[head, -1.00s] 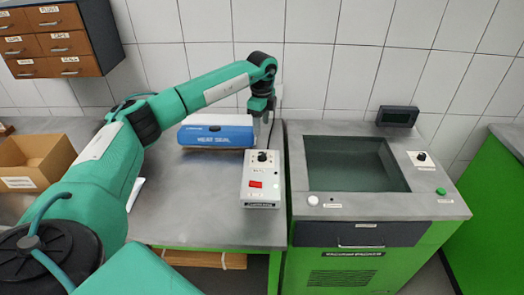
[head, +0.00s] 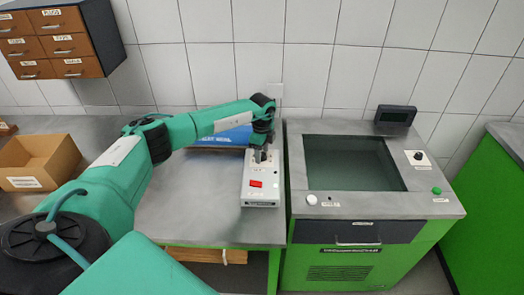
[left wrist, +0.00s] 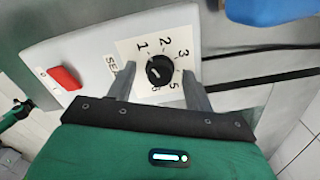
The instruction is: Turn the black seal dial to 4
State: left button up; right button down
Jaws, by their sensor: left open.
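The black seal dial (left wrist: 160,71) sits on a white plate with numbers around it, on top of the grey control box (head: 261,192). In the left wrist view, 1, 2, 3, 5 and 6 are legible; I cannot make out the 4. A small white mark shows on the dial's lower left part. My left gripper (head: 262,150) is open, its fingers pointing down at the box. In the left wrist view its fingertips (left wrist: 159,75) stand on either side of the dial, with gaps visible. My right gripper is out of view.
A red switch (head: 256,184) is on the same box. The blue heat sealer (head: 222,138) lies behind it, partly hidden by my arm. To the right is the green vacuum packer (head: 346,256) with another dial (head: 418,156). A cardboard box (head: 38,163) stands at left.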

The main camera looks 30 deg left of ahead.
pick_arm(q)
jog(key=c, duration=1)
jog(key=shift+o, duration=0.2)
